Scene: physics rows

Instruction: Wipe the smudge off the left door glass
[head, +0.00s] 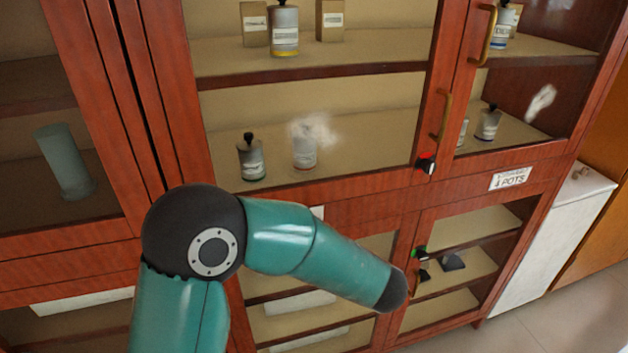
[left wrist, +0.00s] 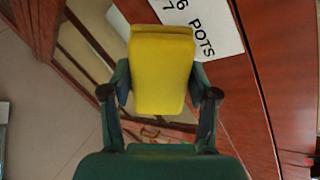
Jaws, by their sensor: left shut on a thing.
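The left door glass (head: 360,100) of the upper cabinet carries a whitish smudge (head: 315,130) low in its middle, in front of a jar. The right door glass (head: 570,60) carries another white smudge (head: 541,102). Both doors look closed. My left gripper (left wrist: 163,95) is shut on a yellow sponge-like block (left wrist: 162,70) in the left wrist view. In the head view my left arm crosses below the left door, and its gripper and the block are hidden. The block is near the white "POTS" label (left wrist: 205,22) in the wrist view. My right gripper is not in view.
Brass handles (head: 442,115) (head: 488,36) stand out from the two doors. Jars and boxes stand behind glass. Floor (head: 560,310) is clear at right.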

